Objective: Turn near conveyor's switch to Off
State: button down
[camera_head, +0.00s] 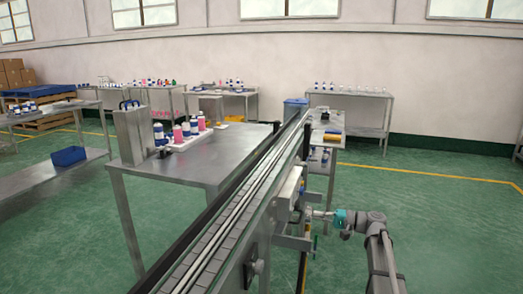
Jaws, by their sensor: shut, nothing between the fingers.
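The near conveyor (214,241) runs from the bottom of the view away toward the upper right. A pale box (289,187) is fixed to its right side, above metal brackets. I cannot make out a switch or its setting at this size. My gripper (311,213) is at the right side of the conveyor, just right of and below the pale box. It points left toward the conveyor. It is shut and holds nothing. I cannot tell whether its fingertips touch anything.
A steel table (225,153) with white, blue and pink cans stands left of the conveyor. A round knob (258,267) sticks out from the conveyor's near right side. More tables with cans line the back wall. Open green floor (450,235) lies to the right.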

aim_at(290, 212)
jog(key=shift+d+r+p, duration=0.2)
jog(key=shift+r+p, duration=0.15)
jog(key=shift+r, duration=0.15)
jog(key=shift+d+r+p, duration=0.15)
jog(key=shift+r+p, duration=0.2)
jog(key=shift+r, duration=0.15)
jog(key=shift+a, duration=0.15)
jog(key=shift+x, duration=3.3)
jog(key=shift+w+f, duration=0.2)
jog(key=shift+w, duration=0.15)
jog(key=shift+f+b, duration=0.9)
jog(key=shift+b, duration=0.15)
jog(key=shift+s, duration=0.25)
jog(key=shift+s, duration=0.2)
